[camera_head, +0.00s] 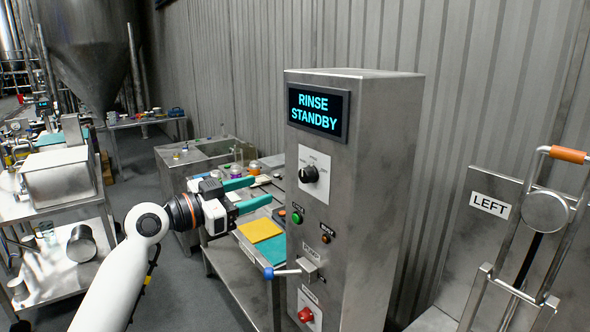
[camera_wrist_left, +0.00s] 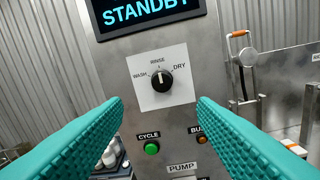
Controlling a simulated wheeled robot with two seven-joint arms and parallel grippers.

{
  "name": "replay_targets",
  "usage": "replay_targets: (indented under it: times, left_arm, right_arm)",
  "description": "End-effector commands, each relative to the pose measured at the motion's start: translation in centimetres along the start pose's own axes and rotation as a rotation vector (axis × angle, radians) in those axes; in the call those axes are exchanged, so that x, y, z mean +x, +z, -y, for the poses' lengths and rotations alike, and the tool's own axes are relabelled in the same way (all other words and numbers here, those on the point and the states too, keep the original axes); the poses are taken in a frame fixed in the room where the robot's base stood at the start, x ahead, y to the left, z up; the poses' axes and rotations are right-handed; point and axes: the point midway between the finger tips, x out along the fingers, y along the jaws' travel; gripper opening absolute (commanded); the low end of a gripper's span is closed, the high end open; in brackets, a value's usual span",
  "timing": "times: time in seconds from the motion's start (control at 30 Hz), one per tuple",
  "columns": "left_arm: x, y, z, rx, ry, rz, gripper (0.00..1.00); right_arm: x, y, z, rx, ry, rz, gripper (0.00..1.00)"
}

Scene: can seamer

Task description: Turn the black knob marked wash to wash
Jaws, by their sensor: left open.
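The black knob (camera_head: 309,174) sits on a white plate on the front of the steel cabinet (camera_head: 365,190). In the left wrist view the knob (camera_wrist_left: 162,80) is between the labels WASH at left, RINSE at top and DRY at right. Its white pointer line is near upright, toward RINSE. The display (camera_head: 319,109) reads RINSE STANDBY. My left gripper (camera_head: 247,194) is open with teal fingers, empty, in front of the cabinet and apart from the knob. In the left wrist view the fingers (camera_wrist_left: 160,115) spread below and to both sides of the knob. My right gripper is not in view.
Below the knob are a green CYCLE button (camera_head: 297,218), an orange button (camera_head: 325,239), a blue-tipped PUMP lever (camera_head: 283,273) and a red knob (camera_head: 305,314). A bench with a yellow sponge (camera_head: 260,230) stands left of the cabinet. A panel marked LEFT (camera_head: 490,206) is at right.

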Motion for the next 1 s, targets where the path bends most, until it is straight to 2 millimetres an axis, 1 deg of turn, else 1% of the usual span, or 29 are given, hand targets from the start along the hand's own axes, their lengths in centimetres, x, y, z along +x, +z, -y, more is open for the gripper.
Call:
replay_targets:
  times: [0.2,0.27,0.37,0.53,0.67,0.8,1.0]
  left_arm:
    - [3.9,0.4,-0.1,-0.008,0.000,0.001,0.53]
    - [5.2,0.3,-0.1,-0.007,-0.001,-0.001,0.53]
    - [7.2,0.3,-0.1,-0.008,0.001,0.000,0.53]
    - [9.8,0.1,-0.1,-0.007,0.002,-0.001,0.53]
    - [10.9,-0.1,-0.1,-0.006,0.003,-0.002,0.53]
    - [11.4,-0.1,-0.1,-0.003,0.003,-0.002,0.53]
    - [11.4,-0.2,-0.1,-0.003,0.004,-0.002,0.53]
  right_arm:
    - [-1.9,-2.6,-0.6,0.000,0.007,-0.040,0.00]
    - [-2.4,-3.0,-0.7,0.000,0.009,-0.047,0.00]
    - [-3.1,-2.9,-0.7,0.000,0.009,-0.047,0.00]
    - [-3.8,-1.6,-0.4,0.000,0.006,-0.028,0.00]
    - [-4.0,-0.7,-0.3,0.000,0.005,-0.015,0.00]
    - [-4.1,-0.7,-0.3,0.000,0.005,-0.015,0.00]
    - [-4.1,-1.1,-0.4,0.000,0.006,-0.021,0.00]
